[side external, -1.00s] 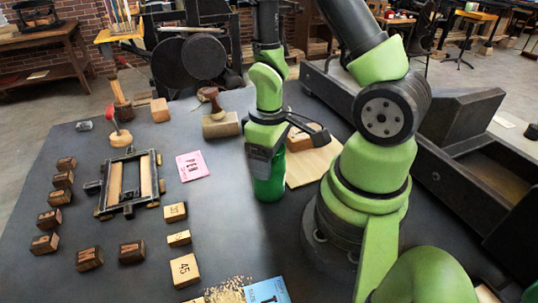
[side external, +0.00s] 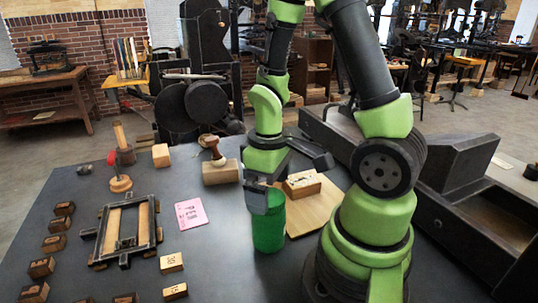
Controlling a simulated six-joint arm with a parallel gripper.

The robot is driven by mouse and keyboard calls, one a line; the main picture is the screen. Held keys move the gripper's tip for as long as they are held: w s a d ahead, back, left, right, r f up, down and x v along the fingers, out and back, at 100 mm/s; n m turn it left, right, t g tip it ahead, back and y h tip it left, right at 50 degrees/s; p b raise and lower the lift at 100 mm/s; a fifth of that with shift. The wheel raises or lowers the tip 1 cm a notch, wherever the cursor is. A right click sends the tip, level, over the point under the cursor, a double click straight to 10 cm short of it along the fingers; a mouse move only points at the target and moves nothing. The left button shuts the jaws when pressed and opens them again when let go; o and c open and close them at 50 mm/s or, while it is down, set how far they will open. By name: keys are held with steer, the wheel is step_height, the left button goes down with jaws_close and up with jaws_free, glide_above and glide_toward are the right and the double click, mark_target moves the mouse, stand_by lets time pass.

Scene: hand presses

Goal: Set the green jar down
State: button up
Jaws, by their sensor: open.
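The green jar (side external: 269,229) stands upright, apparently on the dark table, below and partly behind my gripper. My gripper (side external: 262,205) points down at the jar's upper part, and its jaws are open. One dark finger covers the upper left of the jar. The far finger is hidden, so I cannot tell whether either finger touches the jar.
A wooden board (side external: 318,207) with a wooden block (side external: 302,184) lies right of the jar. Bare tabletop surrounds the jar's front and left.

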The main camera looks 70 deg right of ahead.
step_height(320, 180, up, 7)
steer(key=shift+f, duration=0.1)
steer(key=s+a+r+m+t+y, duration=0.1)
steer(key=s+a+r+m+t, duration=0.2)
steer(key=a+r+t, duration=0.3)
step_height(320, 180, up, 6)
steer(key=shift+s+a+f+m+t+y, duration=0.2)
steer(key=shift+a+m+t+y, duration=0.2)
steer(key=shift+a, duration=0.45)
steer(key=shift+s+a+r, duration=0.2)
